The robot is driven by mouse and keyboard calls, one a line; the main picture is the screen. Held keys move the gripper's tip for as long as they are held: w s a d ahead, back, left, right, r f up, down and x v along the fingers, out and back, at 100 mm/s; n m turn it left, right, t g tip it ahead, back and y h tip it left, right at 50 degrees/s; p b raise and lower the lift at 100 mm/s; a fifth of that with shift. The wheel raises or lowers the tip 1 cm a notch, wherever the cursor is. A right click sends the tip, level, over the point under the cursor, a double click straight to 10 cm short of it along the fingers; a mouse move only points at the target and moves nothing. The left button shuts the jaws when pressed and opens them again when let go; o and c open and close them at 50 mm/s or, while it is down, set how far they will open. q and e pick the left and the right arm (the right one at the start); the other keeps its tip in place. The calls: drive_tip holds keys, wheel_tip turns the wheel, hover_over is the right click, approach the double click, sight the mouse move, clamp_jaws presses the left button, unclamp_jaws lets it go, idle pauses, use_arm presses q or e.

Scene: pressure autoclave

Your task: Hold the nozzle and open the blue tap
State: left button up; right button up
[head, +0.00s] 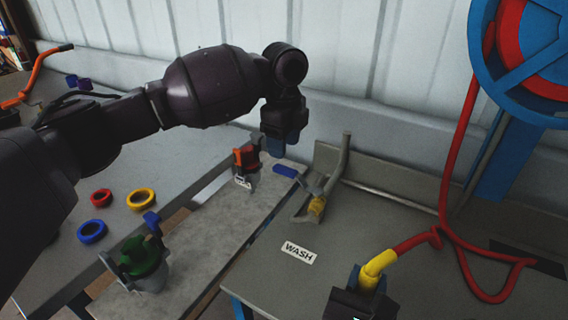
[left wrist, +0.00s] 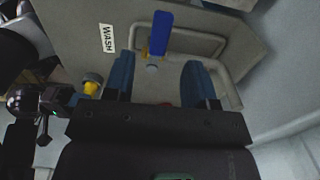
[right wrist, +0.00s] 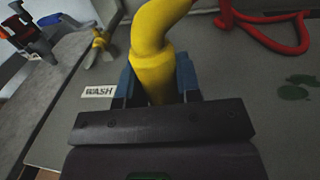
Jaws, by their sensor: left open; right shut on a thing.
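The blue tap (head: 285,171) is a blue lever on a grey pipe at the back edge of the wash table. In the left wrist view the tap (left wrist: 160,33) lies ahead of the gap between my left fingers. My left gripper (head: 283,140) is open and empty, just above and behind the tap in the head view; I see no contact. The yellow nozzle (head: 377,266) is on the end of a red hose (head: 455,160). My right gripper (right wrist: 157,82) is shut around the nozzle, which also shows in the right wrist view (right wrist: 158,35).
A "WASH" label (head: 299,252) lies on the grey table. Left of it stand a red-orange-topped fitting (head: 246,160) and a green-topped fitting (head: 140,258). Red, yellow and blue rings (head: 91,232) lie further left. A blue hose reel (head: 540,50) stands at right. The table's middle is clear.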

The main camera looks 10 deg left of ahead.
sight(284, 168)
use_arm(q)
drive_tip(key=shift+f, duration=3.1)
drive_tip(key=shift+c, duration=0.5)
clamp_jaws()
